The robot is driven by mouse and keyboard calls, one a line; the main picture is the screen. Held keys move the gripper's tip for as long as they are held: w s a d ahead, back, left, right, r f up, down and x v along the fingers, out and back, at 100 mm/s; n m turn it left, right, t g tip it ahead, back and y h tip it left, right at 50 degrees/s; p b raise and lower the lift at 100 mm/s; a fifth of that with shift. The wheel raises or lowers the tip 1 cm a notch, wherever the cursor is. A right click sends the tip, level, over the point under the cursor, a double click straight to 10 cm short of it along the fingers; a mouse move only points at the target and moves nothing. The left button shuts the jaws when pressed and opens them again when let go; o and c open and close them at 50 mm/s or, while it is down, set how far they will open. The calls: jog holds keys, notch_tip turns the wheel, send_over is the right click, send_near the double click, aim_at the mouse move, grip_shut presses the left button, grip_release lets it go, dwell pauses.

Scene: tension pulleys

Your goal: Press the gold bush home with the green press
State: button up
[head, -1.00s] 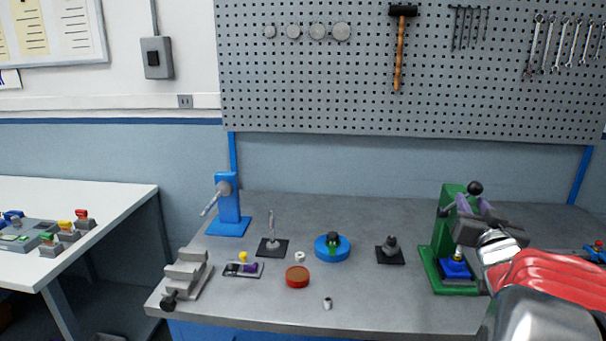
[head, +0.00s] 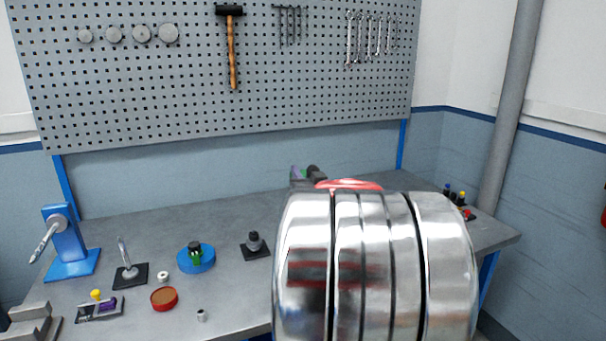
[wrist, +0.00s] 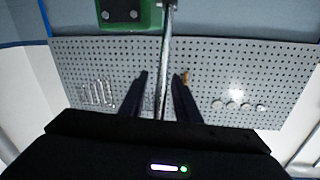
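The green press (wrist: 130,14) shows in part at the top of the wrist view, which is upside down. In the head view my arm hides nearly all of it; a black knob (head: 315,173), apparently on its lever, shows above the arm. A metal rod, apparently the press lever (wrist: 164,70), runs between the two fingers of my gripper (wrist: 161,76) in the wrist view. The fingers are apart, with a gap on both sides of the rod. The gold bush is hidden in both current views.
On the bench to the left stand a blue press (head: 65,240), a blue round holder (head: 196,258), a red dish (head: 164,299) and a black-based post (head: 254,244). A pegboard (head: 290,80) is behind. Small coloured parts (head: 458,200) sit at the far right.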

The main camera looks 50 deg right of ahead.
grip_shut()
dwell(0.6)
